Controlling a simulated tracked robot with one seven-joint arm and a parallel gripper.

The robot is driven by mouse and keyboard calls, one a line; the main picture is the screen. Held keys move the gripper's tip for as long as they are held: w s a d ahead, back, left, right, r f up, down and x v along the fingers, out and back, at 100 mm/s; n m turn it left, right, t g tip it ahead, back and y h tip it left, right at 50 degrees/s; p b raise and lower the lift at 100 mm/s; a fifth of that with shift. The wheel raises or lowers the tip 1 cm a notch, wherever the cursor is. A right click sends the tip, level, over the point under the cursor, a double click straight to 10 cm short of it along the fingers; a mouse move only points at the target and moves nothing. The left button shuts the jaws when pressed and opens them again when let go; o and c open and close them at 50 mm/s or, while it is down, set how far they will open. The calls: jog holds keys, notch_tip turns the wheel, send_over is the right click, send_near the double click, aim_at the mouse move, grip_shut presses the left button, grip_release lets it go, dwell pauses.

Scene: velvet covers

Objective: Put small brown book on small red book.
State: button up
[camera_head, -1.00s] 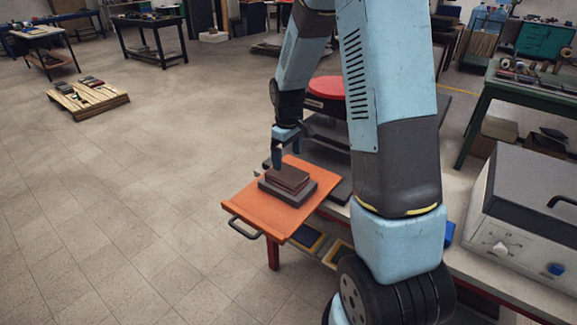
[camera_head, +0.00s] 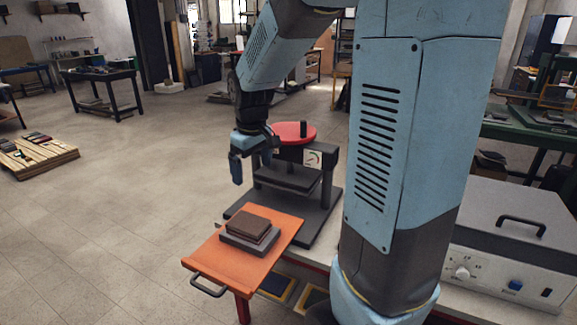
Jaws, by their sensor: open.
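A brown book (camera_head: 250,222) lies flat on top of a small stack on an orange board (camera_head: 212,256). Directly beneath it is a dark grey flat block or book (camera_head: 236,241). I cannot tell whether a red book lies in this stack. My gripper (camera_head: 250,169) is open and empty, pointing down. In the picture it is above the stack and apart from it, in front of the press. Other small books (camera_head: 42,141), some reddish, lie on a wooden pallet on the floor at the left; they are too small to tell apart.
A press with a red round top (camera_head: 294,130) and dark base stands behind the board. My arm hides much of the middle. The floor at the left is open.

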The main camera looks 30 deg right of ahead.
jog(key=s+r+m+t, duration=0.2)
jog(key=s+r, duration=0.2)
jog(key=s, duration=0.6)
jog(key=s+r+m+t, duration=0.1)
jog(key=s+r, duration=0.4)
jog(key=s, duration=0.5)
jog(key=shift+s+d+r+m+t, duration=0.15)
jog(key=shift+d+r+m+t, duration=0.2)
jog(key=shift+m, duration=0.55)
jog(key=shift+a, duration=0.1)
jog(key=shift+c, duration=0.2)
